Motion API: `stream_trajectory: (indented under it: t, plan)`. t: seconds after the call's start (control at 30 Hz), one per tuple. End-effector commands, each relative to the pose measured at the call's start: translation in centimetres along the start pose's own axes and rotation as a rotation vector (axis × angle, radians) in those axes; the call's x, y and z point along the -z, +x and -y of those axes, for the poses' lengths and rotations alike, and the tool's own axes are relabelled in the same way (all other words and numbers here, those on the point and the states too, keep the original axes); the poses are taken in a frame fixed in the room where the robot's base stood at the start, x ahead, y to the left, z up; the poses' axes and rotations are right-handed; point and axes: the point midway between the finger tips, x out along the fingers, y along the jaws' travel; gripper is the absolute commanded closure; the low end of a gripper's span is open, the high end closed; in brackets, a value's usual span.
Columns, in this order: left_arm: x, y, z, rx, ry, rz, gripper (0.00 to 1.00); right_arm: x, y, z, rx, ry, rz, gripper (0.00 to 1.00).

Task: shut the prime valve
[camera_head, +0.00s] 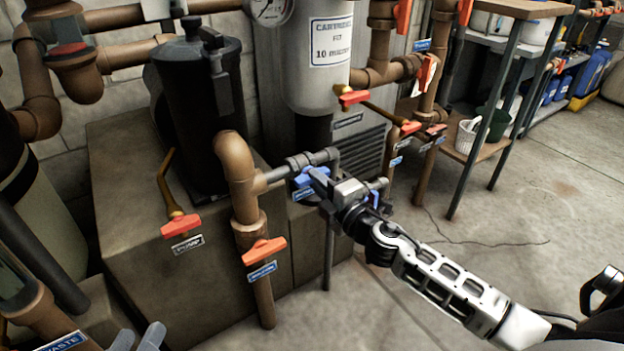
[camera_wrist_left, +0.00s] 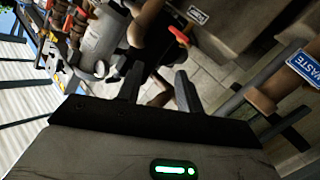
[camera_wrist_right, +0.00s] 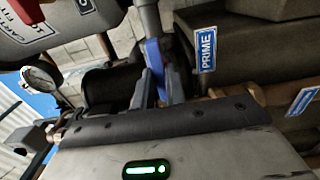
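The prime valve's blue lever (camera_head: 303,179) sits on a grey pipe in the middle of the head view. In the right wrist view the lever (camera_wrist_right: 154,56) runs between my fingers, beside the blue PRIME label (camera_wrist_right: 207,49). My right gripper (camera_head: 322,182) is at the lever, its fingers closed in around it; in the right wrist view the gripper (camera_wrist_right: 158,88) covers the lever's lower end. My left gripper (camera_head: 138,338) is at the bottom left, away from the valve. In the left wrist view that gripper (camera_wrist_left: 158,88) is open and empty.
Orange-handled valves stand close by: one at the pump label (camera_head: 181,226), one on the brown pipe (camera_head: 264,251), another by the cartridge filter (camera_head: 318,60). A black pump strainer (camera_head: 200,110) stands behind. A shelf (camera_head: 478,150) is at the right; the floor there is free.

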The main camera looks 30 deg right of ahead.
Motion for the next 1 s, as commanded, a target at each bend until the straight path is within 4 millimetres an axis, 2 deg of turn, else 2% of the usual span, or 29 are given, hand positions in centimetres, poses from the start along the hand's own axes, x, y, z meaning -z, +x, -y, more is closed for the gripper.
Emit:
stream_trajectory:
  t: [0.27,0.37,0.5,0.57,0.7,0.8,0.9,1.0]
  plan:
    - [0.0,0.0,0.0,0.0,0.0,0.0,0.64,0.0,0.0,0.0,0.0,0.001,0.0,1.0]
    - [0.1,0.0,0.0,0.001,0.001,0.0,0.64,0.1,0.0,0.0,0.001,0.073,0.0,1.0]
    - [0.9,-0.2,-0.2,0.016,0.033,0.011,0.64,0.1,-0.1,-0.4,0.001,0.443,0.004,1.0]
    - [0.1,-0.4,0.2,0.04,0.072,0.053,0.64,0.0,-0.1,-0.6,0.001,0.628,0.005,1.0]
    - [-0.1,-1.1,0.9,0.096,0.171,0.128,0.64,0.0,-0.1,-0.9,0.002,1.042,0.006,1.0]
    - [-1.0,-1.0,1.8,0.131,0.182,0.199,0.64,0.0,-0.1,-0.7,0.002,1.295,0.005,1.0]
    - [-1.8,-1.0,2.5,0.155,0.173,0.258,0.64,0.0,0.0,-0.6,0.001,1.49,0.003,1.0]
    - [-2.5,-1.0,3.0,0.167,0.169,0.288,0.64,0.0,0.0,-0.2,0.0,1.603,0.001,1.0]
